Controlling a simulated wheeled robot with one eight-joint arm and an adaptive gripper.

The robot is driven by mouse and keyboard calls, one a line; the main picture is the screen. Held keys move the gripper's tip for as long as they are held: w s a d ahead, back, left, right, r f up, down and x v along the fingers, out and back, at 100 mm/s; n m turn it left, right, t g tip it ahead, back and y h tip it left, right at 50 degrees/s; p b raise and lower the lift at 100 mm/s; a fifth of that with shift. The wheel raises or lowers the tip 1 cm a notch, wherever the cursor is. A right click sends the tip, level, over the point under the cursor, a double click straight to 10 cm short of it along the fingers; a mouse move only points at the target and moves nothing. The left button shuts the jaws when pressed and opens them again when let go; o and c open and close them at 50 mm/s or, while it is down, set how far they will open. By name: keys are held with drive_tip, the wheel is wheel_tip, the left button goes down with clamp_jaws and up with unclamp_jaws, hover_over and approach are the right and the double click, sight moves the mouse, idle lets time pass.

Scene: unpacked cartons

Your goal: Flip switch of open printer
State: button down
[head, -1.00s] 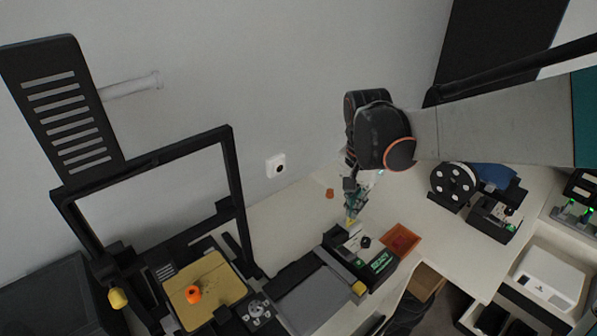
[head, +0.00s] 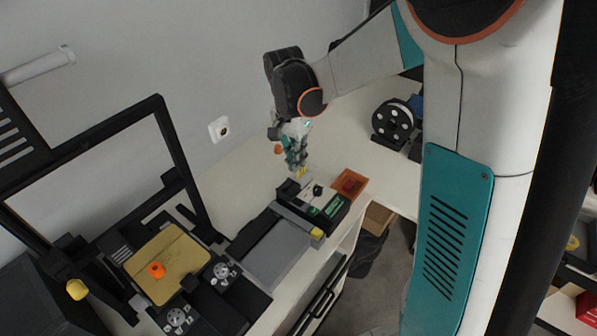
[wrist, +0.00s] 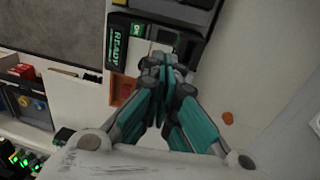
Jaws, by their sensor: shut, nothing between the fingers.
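The open printer (head: 161,128) has a black frame and a yellow bed with an orange piece on it, at the left in the head view. Its control box (head: 343,214) lies at the right end, with a black knob (head: 318,190) and green lit panels. In the wrist view the green READY display (wrist: 116,46) and a small green ON mark (wrist: 137,30) show at the top. My gripper (head: 300,174) is shut and empty, with its tips over the back part of the box; it also shows in the wrist view (wrist: 162,62). The fingers hide the switch; contact cannot be told.
An orange tray (head: 351,182) stands beside the control box. A black spool (head: 394,121) is farther back on the white table. A wall socket (head: 219,129) is behind. The tall frame stands at the left. The table around the spool has some free room.

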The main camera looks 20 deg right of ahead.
sight(302, 201)
drive_tip(key=f+b, duration=0.1)
drive_tip(key=f, duration=0.7)
drive_tip(key=s+f+b, duration=0.1)
drive_tip(key=f, duration=0.3)
drive_tip(key=shift+s+d+f+b, duration=0.1)
drive_tip(key=shift+d+f+b, duration=0.2)
drive_tip(key=shift+d+b, duration=0.1)
drive_tip(key=shift+s+d+f+t+y+b, duration=0.2)
drive_tip(key=shift+f+t+y+b, duration=0.1)
drive_tip(key=shift+f+t+b, duration=0.15)
drive_tip(key=shift+a+r, duration=0.1)
drive_tip(key=shift+r, duration=0.1)
drive_tip(key=shift+w, duration=0.1)
